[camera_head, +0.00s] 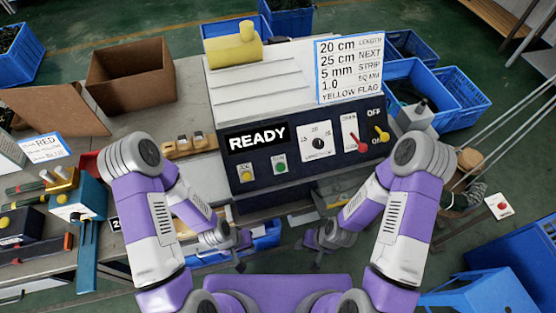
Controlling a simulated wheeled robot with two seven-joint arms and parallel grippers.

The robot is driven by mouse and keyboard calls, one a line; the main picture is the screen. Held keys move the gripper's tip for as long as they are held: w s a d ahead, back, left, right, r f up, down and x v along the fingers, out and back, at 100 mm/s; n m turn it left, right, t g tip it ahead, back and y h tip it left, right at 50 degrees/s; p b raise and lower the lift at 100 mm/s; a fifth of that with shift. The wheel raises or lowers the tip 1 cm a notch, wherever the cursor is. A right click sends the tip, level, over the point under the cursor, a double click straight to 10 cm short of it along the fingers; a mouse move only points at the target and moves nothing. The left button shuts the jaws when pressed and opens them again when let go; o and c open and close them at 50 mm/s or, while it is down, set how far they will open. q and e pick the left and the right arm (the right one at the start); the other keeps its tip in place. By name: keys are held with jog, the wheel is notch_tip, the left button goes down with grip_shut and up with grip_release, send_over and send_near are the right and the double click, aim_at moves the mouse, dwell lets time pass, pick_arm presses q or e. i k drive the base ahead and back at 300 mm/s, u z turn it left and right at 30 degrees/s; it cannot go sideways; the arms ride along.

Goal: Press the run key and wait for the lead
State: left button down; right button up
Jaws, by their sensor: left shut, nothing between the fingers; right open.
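The dark machine front (330,172) stands ahead of me, and its display (257,137) reads READY. Below the display are a yellow key (246,176) and a green key (280,166); their small labels are hard to read, the green one looks like RUN. A length dial (317,143) sits to the right, then a red-tipped lever (361,146) and a yellow-tipped lever (382,136). My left gripper (243,252) is shut and empty, below and apart from the keys. My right gripper (312,252) is open, below the panel's right half. No lead is distinguishable.
A card (349,70) on the machine lists 20 cm, 25 cm, 5 mm, 1.0 and yellow flag. A blue tray (265,237) lies under the machine's front, near my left gripper. Cardboard boxes and tools crowd the left bench; blue crates (455,90) stand right.

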aim_at(280, 168)
jog(key=k, duration=0.95)
jog(key=z, duration=1.1)
